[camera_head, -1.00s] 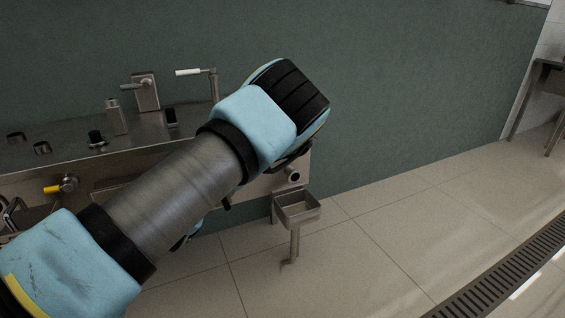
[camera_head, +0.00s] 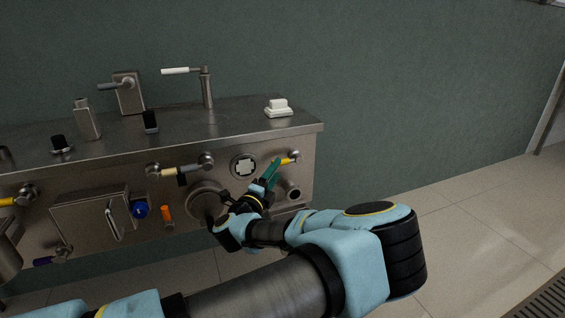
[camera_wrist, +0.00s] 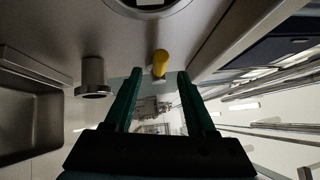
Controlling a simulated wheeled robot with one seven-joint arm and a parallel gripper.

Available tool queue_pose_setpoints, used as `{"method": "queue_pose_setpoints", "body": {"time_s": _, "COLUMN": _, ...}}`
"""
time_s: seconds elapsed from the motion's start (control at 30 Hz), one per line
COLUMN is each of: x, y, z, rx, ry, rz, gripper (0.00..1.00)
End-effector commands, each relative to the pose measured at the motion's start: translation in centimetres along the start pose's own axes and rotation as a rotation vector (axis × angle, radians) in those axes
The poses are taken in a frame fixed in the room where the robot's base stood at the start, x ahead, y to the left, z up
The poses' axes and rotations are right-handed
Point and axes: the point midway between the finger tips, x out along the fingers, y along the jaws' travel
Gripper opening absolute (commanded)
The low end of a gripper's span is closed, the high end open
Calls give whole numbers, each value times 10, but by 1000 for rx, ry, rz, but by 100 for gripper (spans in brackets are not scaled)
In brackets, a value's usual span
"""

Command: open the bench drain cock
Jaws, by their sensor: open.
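A small cock with a yellow handle (camera_head: 287,160) sits on the steel bench front (camera_head: 232,150), near its right end. I take it for the drain cock; no label is readable. My gripper (camera_head: 274,163) is open beside it, green fingers pointing up at the panel. In the wrist view the yellow handle (camera_wrist: 160,62) shows between the two fingertips of my gripper (camera_wrist: 160,74), with a gap on each side. The fingers do not appear to touch it. How deep the handle lies between them is hard to tell.
A cream-handled lever (camera_head: 182,170) and another yellow-handled cock (camera_head: 22,197) are further left. A metal basin (camera_wrist: 22,112) shows in the wrist view.

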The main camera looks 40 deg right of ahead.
Motion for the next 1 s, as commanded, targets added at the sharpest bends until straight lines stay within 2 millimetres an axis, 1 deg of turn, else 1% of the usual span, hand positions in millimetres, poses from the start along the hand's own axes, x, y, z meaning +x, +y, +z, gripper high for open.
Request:
{"method": "queue_pose_setpoints", "body": {"time_s": 0.03, "x": 10, "y": 0, "z": 0, "rx": -1, "ry": 1, "rz": -2, "gripper": 56}}
{"method": "queue_pose_setpoints", "body": {"time_s": 0.1, "x": 22, "y": 0, "z": 0, "rx": -1, "ry": 1, "rz": -1, "gripper": 56}}
{"method": "queue_pose_setpoints", "body": {"time_s": 0.2, "x": 36, "y": 0, "z": 0, "rx": -1, "ry": 0, "rz": 1, "gripper": 56}}
{"method": "queue_pose_setpoints", "body": {"time_s": 0.3, "x": 46, "y": 1, "z": 0, "rx": -2, "ry": 0, "rz": 1, "gripper": 56}}
{"method": "queue_pose_setpoints", "body": {"time_s": 0.47, "x": 54, "y": 0, "z": 1, "rx": -1, "ry": -1, "rz": 1, "gripper": 56}}
{"method": "queue_pose_setpoints", "body": {"time_s": 0.7, "x": 54, "y": 1, "z": 1, "rx": -1, "ry": -2, "rz": 1, "gripper": 56}}
{"method": "queue_pose_setpoints", "body": {"time_s": 0.77, "x": 54, "y": 1, "z": 1, "rx": -1, "ry": -2, "rz": 2, "gripper": 50}}
{"method": "queue_pose_setpoints", "body": {"time_s": 1.0, "x": 54, "y": 1, "z": 1, "rx": -1, "ry": -2, "rz": 1, "gripper": 23}}
